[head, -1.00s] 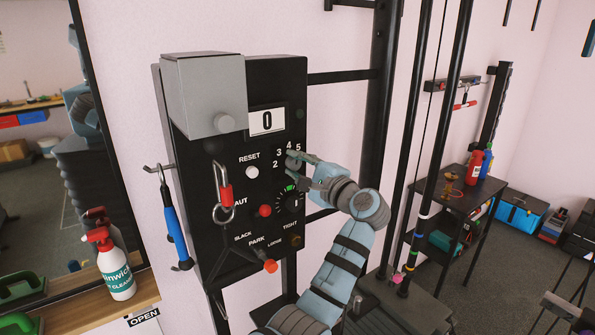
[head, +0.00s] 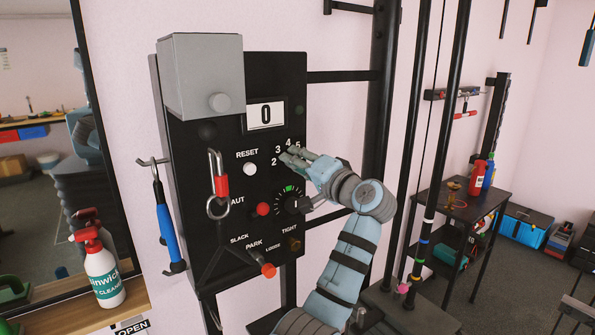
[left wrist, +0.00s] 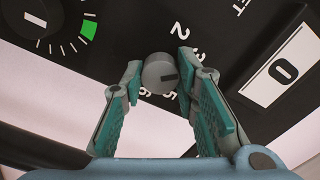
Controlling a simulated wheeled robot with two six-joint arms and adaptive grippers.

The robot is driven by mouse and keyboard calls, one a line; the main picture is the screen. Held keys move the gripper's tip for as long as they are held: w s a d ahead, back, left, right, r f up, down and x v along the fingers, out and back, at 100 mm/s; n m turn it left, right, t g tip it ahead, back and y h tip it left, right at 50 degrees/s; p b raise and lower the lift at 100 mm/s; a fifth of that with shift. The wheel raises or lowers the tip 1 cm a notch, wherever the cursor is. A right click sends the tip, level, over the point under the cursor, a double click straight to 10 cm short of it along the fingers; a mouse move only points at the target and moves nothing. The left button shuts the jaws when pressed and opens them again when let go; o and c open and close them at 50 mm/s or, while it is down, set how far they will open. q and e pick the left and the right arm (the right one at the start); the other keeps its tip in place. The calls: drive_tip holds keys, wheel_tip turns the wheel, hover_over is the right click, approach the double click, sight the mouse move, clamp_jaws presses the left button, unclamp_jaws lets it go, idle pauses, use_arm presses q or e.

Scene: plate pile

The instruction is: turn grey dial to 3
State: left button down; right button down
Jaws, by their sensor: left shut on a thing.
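The grey dial (left wrist: 160,73) sits on the black panel (left wrist: 115,40), with numbers printed around it. In the left wrist view, its dark mark points right, toward the gap between 3 and 5; the 4 is hidden there by a finger. My left gripper (left wrist: 160,62) has one finger on each side of the dial and is shut on it. In the head view, my left gripper (head: 291,156) reaches the dial from the right and mostly covers it. The display (head: 266,115) reads 0. My right gripper is not in view.
Close by on the panel are a white reset button (head: 250,169), a red knob (head: 263,209) and a black dial (head: 294,204) with a green mark. A grey box (head: 203,75) juts out at the upper left. A carabiner (head: 218,180) hangs in front. Black posts stand right.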

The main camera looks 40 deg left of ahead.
use_arm(q)
drive_tip(key=shift+r+n, duration=0.2)
drive_tip(key=shift+n, duration=0.3)
drive_tip(key=shift+b, duration=0.3)
drive_tip(key=c, duration=1.6)
unclamp_jaws()
drive_tip(key=o, duration=0.4)
drive_tip(key=shift+a+f, duration=0.15)
drive_tip(key=shift+c, duration=0.2)
drive_tip(key=v, duration=1.2)
drive_tip(key=shift+w, duration=0.1)
